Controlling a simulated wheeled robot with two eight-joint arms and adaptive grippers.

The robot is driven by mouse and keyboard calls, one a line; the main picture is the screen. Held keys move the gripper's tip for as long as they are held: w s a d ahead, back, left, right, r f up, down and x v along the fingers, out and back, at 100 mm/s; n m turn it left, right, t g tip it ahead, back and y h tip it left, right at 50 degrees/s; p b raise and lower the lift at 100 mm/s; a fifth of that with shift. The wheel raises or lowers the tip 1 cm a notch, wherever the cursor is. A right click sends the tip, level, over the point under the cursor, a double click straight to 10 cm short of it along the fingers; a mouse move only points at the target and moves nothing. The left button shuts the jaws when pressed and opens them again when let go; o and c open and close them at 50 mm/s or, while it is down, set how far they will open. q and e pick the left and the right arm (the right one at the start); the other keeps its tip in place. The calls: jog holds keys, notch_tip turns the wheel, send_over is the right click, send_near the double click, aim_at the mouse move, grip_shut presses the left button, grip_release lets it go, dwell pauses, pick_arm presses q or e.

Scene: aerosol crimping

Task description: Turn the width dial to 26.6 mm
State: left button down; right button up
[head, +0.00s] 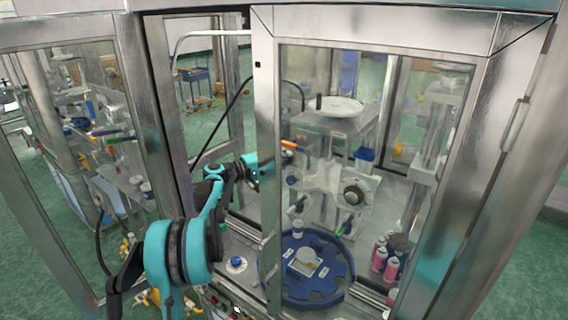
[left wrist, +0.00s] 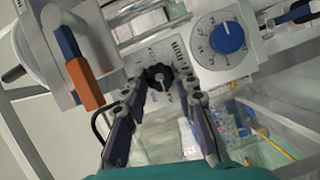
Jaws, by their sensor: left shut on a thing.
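In the left wrist view, a black lobed knob (left wrist: 160,77) sits on a light panel with printed scale marks beside it. My left gripper (left wrist: 161,84) has its two dark fingers on either side of this knob and is shut on it. To its right is a white round dial with a blue knob (left wrist: 228,37) and marks around its rim, apart from the fingers. I cannot read a setting or tell which is the width dial. In the head view, my left arm reaches into the machine and the cabinet post hides most of the gripper. My right gripper is not in view.
An orange and blue handle (left wrist: 84,82) hangs left of the fingers. In the head view, a metal-framed glass door (head: 370,48) stands before the machine. A blue round tray (head: 318,288) and pink cans (head: 379,258) are low inside.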

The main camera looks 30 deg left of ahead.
pick_arm(q)
jog(key=shift+a, duration=0.1)
dwell(0.3)
jog(key=c, duration=1.2)
grip_release()
jog(key=shift+s+a, duration=0.1)
jog(key=v, duration=1.2)
